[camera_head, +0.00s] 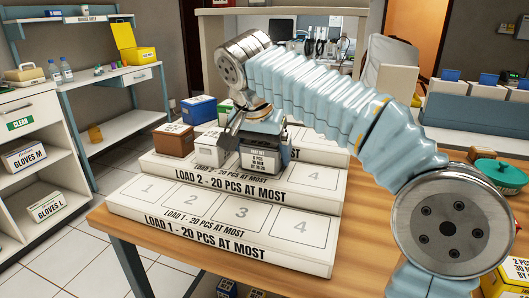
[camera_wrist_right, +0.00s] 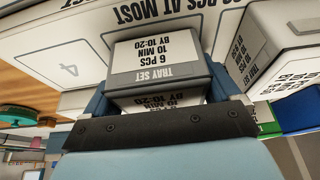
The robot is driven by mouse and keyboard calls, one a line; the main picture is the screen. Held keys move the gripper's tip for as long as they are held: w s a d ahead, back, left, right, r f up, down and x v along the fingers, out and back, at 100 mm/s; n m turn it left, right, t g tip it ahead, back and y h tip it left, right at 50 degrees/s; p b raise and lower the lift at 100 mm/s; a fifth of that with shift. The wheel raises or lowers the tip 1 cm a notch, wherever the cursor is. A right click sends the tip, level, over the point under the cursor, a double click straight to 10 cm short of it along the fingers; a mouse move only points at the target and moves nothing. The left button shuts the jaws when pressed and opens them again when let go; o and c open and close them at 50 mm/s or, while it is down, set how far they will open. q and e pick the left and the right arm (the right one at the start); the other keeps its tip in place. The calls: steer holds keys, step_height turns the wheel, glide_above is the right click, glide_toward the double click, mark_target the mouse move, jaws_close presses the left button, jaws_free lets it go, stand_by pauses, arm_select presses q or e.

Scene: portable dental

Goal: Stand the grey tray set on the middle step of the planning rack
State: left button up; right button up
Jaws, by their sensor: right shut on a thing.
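The grey tray set (camera_head: 262,158), a small box with a white label, is upright over slot 3 of the middle step, marked LOAD 2, of the white planning rack (camera_head: 165,163). I cannot tell whether its base touches the step. My right gripper (camera_head: 262,138) is shut on it from above, its arm coming from the right. In the right wrist view the tray set (camera_wrist_right: 155,55) sits between the blue fingers (camera_wrist_right: 160,85), label facing out. My left gripper is not in view.
A brown box (camera_head: 173,141) stands at the left of the middle step and a blue box (camera_head: 199,108) behind it. Slot 4 of the middle step (camera_head: 314,176) and the front step (camera_head: 215,211) are clear. A green round object (camera_head: 500,173) is on the table at right.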

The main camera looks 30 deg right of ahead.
steer(key=shift+f, duration=0.15)
steer(key=o, duration=1)
steer(key=shift+r, duration=0.4)
steer(key=p+v, duration=0.3)
steer(key=v, duration=0.8)
steer(key=shift+s+a+r, duration=0.15)
steer(key=shift+s+r, duration=0.05)
steer(key=shift+r, duration=0.05)
